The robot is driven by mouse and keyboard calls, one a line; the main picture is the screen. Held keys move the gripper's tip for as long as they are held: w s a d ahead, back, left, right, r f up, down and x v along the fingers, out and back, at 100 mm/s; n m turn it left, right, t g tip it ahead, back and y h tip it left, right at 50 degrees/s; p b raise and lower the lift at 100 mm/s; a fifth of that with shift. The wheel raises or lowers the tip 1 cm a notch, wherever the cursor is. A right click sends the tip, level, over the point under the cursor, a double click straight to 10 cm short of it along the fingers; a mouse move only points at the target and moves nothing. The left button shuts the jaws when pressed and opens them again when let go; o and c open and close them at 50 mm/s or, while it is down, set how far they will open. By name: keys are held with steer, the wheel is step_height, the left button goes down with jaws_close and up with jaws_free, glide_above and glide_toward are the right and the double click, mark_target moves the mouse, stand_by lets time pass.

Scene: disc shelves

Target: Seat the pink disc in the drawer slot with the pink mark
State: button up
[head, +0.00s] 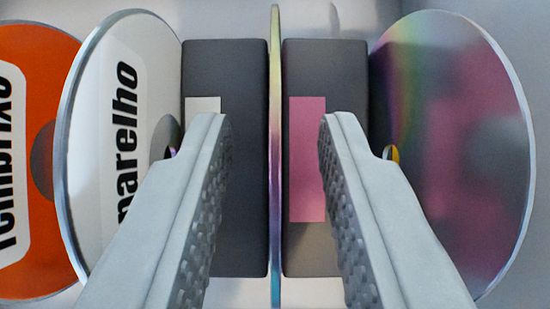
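My gripper (275,135) is open, with its two grey fingers spread wide. A thin disc (275,70) stands upright and edge-on between the fingers, with a visible gap to each. Its edge shimmers yellow, green and purple, and its face colour cannot be told. It stands in the gap between two dark grey blocks. The right block (300,60) carries a pink mark (307,180), partly behind my right finger. The left block (240,70) carries a white mark (202,104). No face that is plainly a pink disc shows; a shiny disc (480,130) at the right has pinkish tints.
A white disc (115,110) with black lettering stands at the left, and an orange disc (40,60) with a white label is beyond it. The shiny disc stands close outside my right finger. Pale surfaces lie behind the blocks.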

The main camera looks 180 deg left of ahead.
steer(key=v, duration=1.7)
steer(key=shift+r, duration=0.2)
